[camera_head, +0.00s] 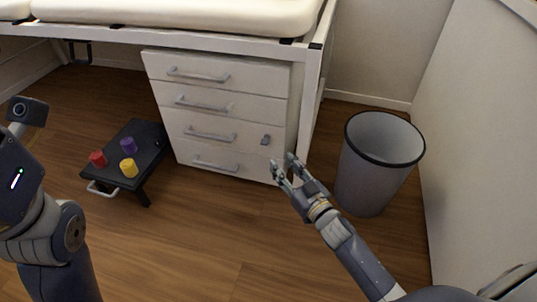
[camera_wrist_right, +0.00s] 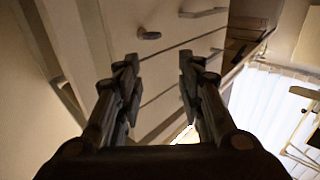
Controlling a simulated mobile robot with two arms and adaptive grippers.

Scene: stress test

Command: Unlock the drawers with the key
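The white drawer cabinet (camera_head: 228,130) stands under the bed, with several drawers and grey bar handles, all closed. A small grey piece (camera_head: 265,139), which looks like the key or its lock, sticks out at the right of the third drawer; it also shows as a dark oval knob (camera_wrist_right: 150,35) in the right wrist view. My right gripper (camera_head: 283,166) is open and empty in front of the cabinet's lower right corner, below that piece in the picture. Its two fingers stand apart in the wrist view (camera_wrist_right: 158,85). My left arm shows at the left edge; its gripper is out of view.
A grey bin (camera_head: 372,175) stands right of the cabinet, close to my right gripper. A low black table (camera_head: 150,158) at the left holds red (camera_head: 98,159), purple (camera_head: 128,146) and yellow (camera_head: 129,168) pieces. The bed frame (camera_head: 300,52) overhangs the cabinet. The middle floor is clear.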

